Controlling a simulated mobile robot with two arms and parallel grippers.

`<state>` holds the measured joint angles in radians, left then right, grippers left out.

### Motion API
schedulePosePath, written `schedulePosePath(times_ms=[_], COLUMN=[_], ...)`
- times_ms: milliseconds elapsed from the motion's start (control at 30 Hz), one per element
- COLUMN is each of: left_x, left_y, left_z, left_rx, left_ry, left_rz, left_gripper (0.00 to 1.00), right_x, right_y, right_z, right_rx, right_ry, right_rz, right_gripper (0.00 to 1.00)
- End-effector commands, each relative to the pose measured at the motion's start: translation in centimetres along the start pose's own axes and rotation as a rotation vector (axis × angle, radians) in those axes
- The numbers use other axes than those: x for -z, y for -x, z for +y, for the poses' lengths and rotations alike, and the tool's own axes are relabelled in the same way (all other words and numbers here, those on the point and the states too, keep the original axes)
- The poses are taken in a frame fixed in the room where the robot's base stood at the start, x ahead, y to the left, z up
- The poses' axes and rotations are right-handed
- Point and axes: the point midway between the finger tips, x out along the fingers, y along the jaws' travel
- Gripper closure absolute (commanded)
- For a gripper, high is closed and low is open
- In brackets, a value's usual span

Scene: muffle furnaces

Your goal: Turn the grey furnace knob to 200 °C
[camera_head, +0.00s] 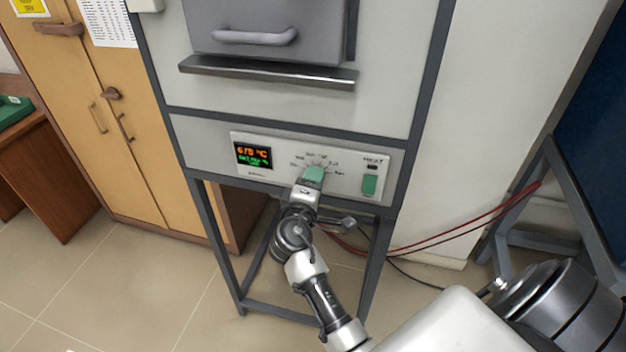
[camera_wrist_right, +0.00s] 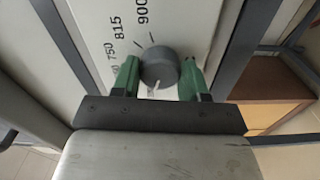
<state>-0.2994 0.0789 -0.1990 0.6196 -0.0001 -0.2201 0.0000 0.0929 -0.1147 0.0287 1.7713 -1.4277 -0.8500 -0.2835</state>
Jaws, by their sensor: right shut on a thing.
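The grey furnace (camera_head: 290,120) stands ahead, with a control panel (camera_head: 270,178) low on its front. My right gripper (camera_head: 313,176) is at the panel's dial and hides the knob in the head view. In the right wrist view the round dark grey knob (camera_wrist_right: 159,67) sits between the green fingers of my right gripper (camera_wrist_right: 157,80), which is shut on it. A white mark shows on the knob's lower edge. Scale figures 750, 815 and 900 show beside it. The display (camera_head: 253,155) has orange digits ending in °C, too blurred to read surely. My left gripper is out of view.
A green switch (camera_head: 370,184) under a HEAT label is right of the dial. The furnace door handle (camera_head: 255,37) and a metal ledge (camera_head: 268,73) are above. Red cables (camera_head: 460,222) run right; wooden cupboards (camera_head: 100,110) stand left.

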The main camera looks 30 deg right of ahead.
Motion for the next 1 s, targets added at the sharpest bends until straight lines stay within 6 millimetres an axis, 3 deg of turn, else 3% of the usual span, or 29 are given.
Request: schedulePosePath(times_ms=[667, 700, 800, 833, 1000], left_x=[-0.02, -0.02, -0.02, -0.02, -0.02], left_y=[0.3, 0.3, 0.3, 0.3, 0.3], left_z=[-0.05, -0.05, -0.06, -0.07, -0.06], left_rx=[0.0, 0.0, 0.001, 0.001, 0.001], left_ry=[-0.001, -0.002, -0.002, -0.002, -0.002], left_rz=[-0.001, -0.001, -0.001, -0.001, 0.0], left_gripper=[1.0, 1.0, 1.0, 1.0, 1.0], right_x=[-0.02, -0.02, -0.01, -0.01, -0.01], right_y=[-0.07, -0.07, -0.06, -0.05, -0.03], right_z=[0.15, 0.15, 0.12, 0.11, 0.06], right_rx=[-0.004, -0.004, -0.003, -0.003, -0.002], right_ry=[0.058, 0.058, 0.057, 0.057, 0.056], right_rz=[-0.001, -0.001, 0.0, 0.0, 0.0], right_gripper=[0.8, 0.5, 0.35, 0.31, 0.31])
